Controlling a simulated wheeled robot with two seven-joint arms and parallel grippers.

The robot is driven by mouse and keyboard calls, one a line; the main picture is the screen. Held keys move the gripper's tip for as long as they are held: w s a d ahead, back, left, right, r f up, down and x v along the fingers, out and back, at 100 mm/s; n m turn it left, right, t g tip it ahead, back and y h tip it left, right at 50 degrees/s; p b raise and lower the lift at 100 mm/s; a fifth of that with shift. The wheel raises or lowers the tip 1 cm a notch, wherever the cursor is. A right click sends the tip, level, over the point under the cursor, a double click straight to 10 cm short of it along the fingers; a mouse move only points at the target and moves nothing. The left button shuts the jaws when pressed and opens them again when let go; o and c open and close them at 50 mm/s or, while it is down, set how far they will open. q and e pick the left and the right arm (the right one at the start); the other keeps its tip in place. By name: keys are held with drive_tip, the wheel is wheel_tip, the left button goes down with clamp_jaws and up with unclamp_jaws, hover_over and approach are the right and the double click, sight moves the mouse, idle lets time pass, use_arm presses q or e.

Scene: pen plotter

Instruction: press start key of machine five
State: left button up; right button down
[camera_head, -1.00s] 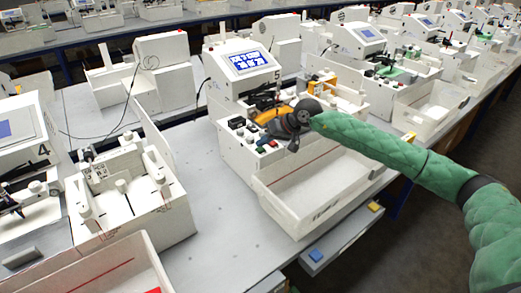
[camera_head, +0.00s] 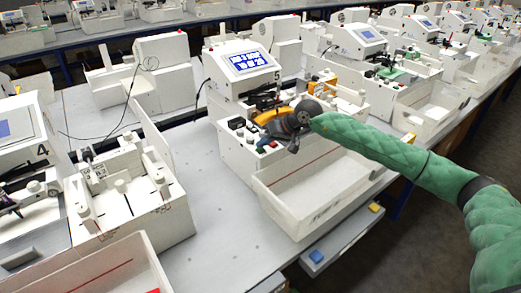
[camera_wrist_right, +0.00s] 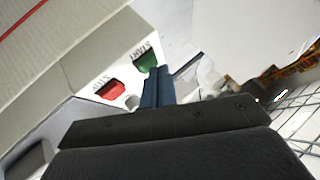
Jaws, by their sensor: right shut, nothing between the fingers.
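Machine five (camera_head: 236,153) is a white plotter with a tilted screen (camera_head: 248,61) and a "5" beside it. My right gripper (camera_head: 291,146) is over its front control panel, its arm coming in from the right. In the right wrist view its narrow blue-grey fingers (camera_wrist_right: 158,76) are shut and empty. Their tips are right beside the green start key (camera_wrist_right: 147,61), overlapping its edge in the picture. I cannot tell whether they touch it. The red stop key (camera_wrist_right: 110,88) lies to the left of the fingers. My left gripper is not in view.
A white open tray (camera_head: 317,207) is attached in front of machine five. Machine four (camera_head: 30,150) stands to the left, with a white fixture (camera_head: 130,195) between. Grey table top (camera_head: 215,215) is clear between them. More machines stand to the right and behind.

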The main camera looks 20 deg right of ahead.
sight(264, 149)
drive_tip(key=shift+f+b, duration=0.25)
drive_tip(key=shift+b, duration=0.15)
idle(0.4)
drive_tip(key=shift+r, duration=0.1)
idle(0.3)
drive_tip(key=shift+r+b, duration=0.4)
drive_tip(key=shift+r, duration=0.35)
drive_tip(key=shift+r, duration=0.1)
drive_tip(key=shift+r+b, duration=0.45)
drive_tip(key=shift+r, duration=2)
drive_tip(key=shift+f, duration=0.1)
